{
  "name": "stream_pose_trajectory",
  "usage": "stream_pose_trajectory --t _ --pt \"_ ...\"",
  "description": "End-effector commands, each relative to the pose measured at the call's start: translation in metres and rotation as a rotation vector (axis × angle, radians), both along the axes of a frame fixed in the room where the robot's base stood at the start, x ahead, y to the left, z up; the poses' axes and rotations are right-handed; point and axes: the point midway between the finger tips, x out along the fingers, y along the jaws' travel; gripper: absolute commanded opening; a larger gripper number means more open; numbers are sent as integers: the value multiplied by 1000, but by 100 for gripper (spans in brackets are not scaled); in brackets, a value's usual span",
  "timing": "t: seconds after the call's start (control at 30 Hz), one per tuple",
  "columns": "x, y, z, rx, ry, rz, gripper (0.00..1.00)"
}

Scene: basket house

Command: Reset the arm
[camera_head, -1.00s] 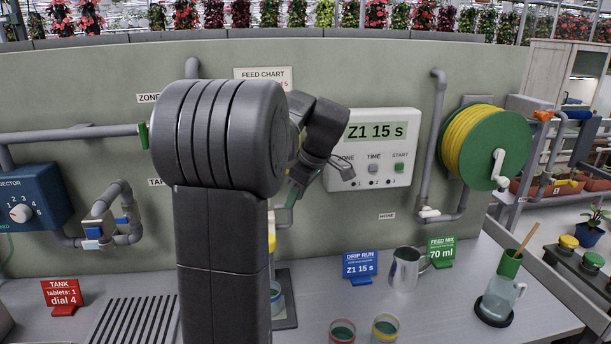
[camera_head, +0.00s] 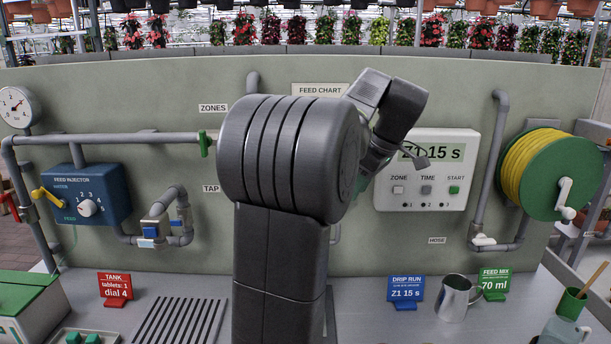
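My arm rises through the middle of the head view, and its forearm bends to the right. My gripper (camera_head: 418,156) is at its end, in front of the upper part of the white control panel (camera_head: 428,185), whose display reads "Z1 15 s". The fingers are small and partly hidden by my wrist, so I cannot tell how wide they are apart. No held object shows at them. My arm covers part of the wall and the bench behind it.
A blue feed injector (camera_head: 92,192) and pipes are on the wall at left, a green and yellow hose reel (camera_head: 548,172) at right. On the bench are a red tank sign (camera_head: 115,287), a blue drip run sign (camera_head: 405,289), a metal jug (camera_head: 455,297) and a green feed mix sign (camera_head: 495,281).

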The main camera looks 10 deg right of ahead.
Motion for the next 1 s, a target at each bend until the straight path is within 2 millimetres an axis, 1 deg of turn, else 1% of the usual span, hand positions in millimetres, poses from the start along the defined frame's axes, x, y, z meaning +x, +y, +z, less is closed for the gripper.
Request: stream_pose_trajectory --t 0.17,0.27,0.7,0.83,0.9,1.0 --pt "2 2 -8 1 1 1 34" --pt "6 5 -20 2 3 2 34" --pt "30 27 -100 4 8 3 34" --pt "37 33 -121 4 8 3 34" --pt "40 35 -131 4 8 3 34" --pt "40 34 -147 3 5 1 34"
